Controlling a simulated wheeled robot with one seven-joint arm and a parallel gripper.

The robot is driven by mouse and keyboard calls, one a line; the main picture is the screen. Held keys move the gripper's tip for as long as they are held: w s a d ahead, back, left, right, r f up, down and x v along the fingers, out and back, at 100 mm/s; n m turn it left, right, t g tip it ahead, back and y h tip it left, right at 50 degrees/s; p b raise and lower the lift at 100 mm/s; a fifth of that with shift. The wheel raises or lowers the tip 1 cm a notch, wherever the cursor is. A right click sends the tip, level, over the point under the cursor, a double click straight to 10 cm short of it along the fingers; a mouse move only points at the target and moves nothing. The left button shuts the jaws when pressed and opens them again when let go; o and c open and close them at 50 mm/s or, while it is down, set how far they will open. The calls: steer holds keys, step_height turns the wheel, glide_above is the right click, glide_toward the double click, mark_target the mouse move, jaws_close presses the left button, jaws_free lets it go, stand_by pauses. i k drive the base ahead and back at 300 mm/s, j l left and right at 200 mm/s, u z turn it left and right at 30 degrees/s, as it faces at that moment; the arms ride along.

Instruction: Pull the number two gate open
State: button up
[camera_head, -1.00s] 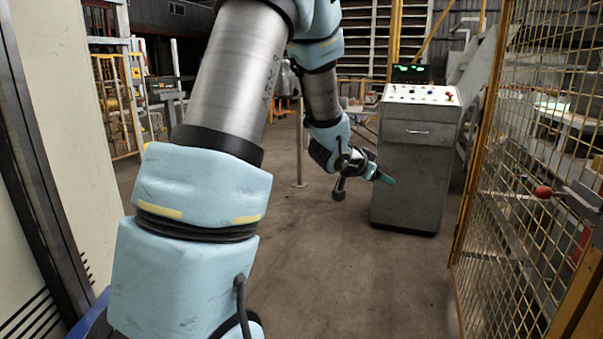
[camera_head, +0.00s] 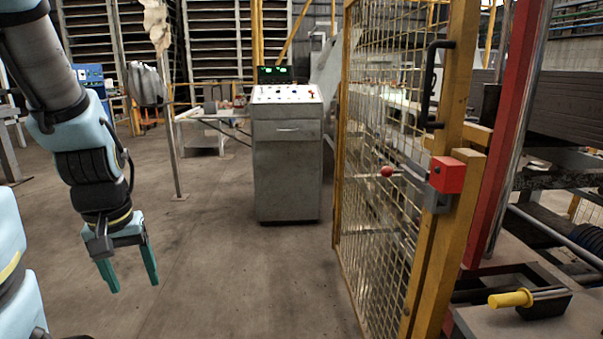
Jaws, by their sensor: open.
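A gate of yellow frame and wire mesh (camera_head: 385,190) stands on the right side of the head view. Its near post carries a black pull handle (camera_head: 430,85) near the top. A red latch box (camera_head: 447,175) sits on the post below the handle, with a lever ending in a red knob (camera_head: 387,171) reaching left across the mesh. The gate looks shut against the post. No number is readable on it. My gripper (camera_head: 132,286) hangs at the left with its two green fingers pointing down, open and empty, well apart from the gate.
A grey control console (camera_head: 287,155) stands beyond, left of the gate. A thin metal post (camera_head: 172,130) stands left of it. A red upright (camera_head: 508,135) and a yellow-handled lever (camera_head: 510,298) are right of the gate. The concrete floor (camera_head: 235,270) between my gripper and the gate is clear.

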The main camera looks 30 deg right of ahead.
mark_target(460, 46)
steer(key=z, duration=0.45)
steer(key=j+z, duration=0.1)
steer(key=z, duration=0.3)
steer(key=j+z, duration=0.1)
steer(key=z, duration=0.35)
steer(key=j+z, duration=0.1)
steer(key=z, duration=0.3)
steer(key=i, duration=0.05)
